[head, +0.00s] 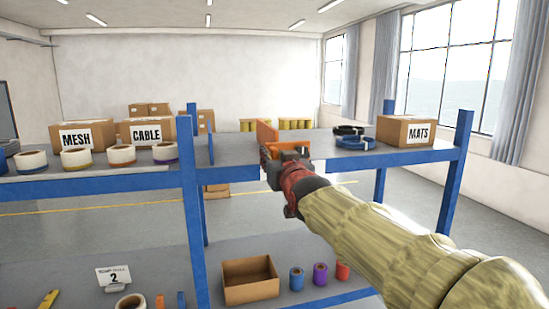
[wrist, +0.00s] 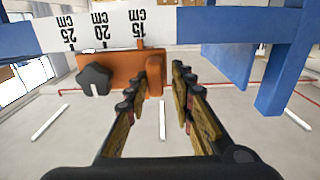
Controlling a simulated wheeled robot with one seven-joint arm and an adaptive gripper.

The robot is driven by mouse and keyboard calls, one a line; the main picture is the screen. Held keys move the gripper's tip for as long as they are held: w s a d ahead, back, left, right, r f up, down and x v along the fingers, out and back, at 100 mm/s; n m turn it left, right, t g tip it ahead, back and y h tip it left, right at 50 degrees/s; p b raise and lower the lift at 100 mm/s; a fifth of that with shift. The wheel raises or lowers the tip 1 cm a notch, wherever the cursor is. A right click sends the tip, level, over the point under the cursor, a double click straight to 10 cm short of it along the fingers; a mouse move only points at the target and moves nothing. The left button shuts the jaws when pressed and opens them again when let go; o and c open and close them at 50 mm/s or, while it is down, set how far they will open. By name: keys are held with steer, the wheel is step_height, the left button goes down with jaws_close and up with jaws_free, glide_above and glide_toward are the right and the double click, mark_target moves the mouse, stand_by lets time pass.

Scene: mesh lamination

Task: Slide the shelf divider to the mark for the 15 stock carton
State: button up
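The orange shelf divider (head: 267,133) stands on the upper shelf, left of the black and blue coils. In the wrist view the orange divider part (wrist: 120,68) sits under a white scale strip (wrist: 120,27), with a black knob (wrist: 95,80) at its left. The strip reads 25, 20 and 15 cm, upside down. The divider's right end lies near the 15 cm mark (wrist: 138,30). My gripper (wrist: 165,66) is open with a narrow gap. It also shows in the head view (head: 283,152), at the shelf front.
The blue shelf edge (head: 400,158) and a blue post (head: 190,215) flank my arm. A MATS carton (head: 405,130) and a blue coil (head: 357,143) stand right of the divider. MESH (head: 82,135) and CABLE cartons (head: 147,131) stand left. An open box (head: 250,290) sits below.

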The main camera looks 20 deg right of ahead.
steer(key=shift+o, duration=1.1)
steer(key=shift+s, duration=0.1)
steer(key=s, duration=1.1)
steer(key=shift+s, duration=0.4)
steer(key=s+f+g+b, duration=0.4)
steer(key=s+f+b, duration=0.3)
steer(key=f, duration=1.1)
steer(key=s+f+g+b, duration=0.4)
steer(key=s+f+b, duration=0.3)
steer(key=f, duration=1.1)
steer(key=s+f+g+b, duration=0.4)
steer(key=s+f+b, duration=0.3)
steer(key=s+f, duration=0.6)
step_height(320, 180, down, 6)
steer(key=shift+s+f+b, duration=0.1)
steer(key=shift+s+b, duration=0.15)
steer(key=shift+b, duration=0.1)
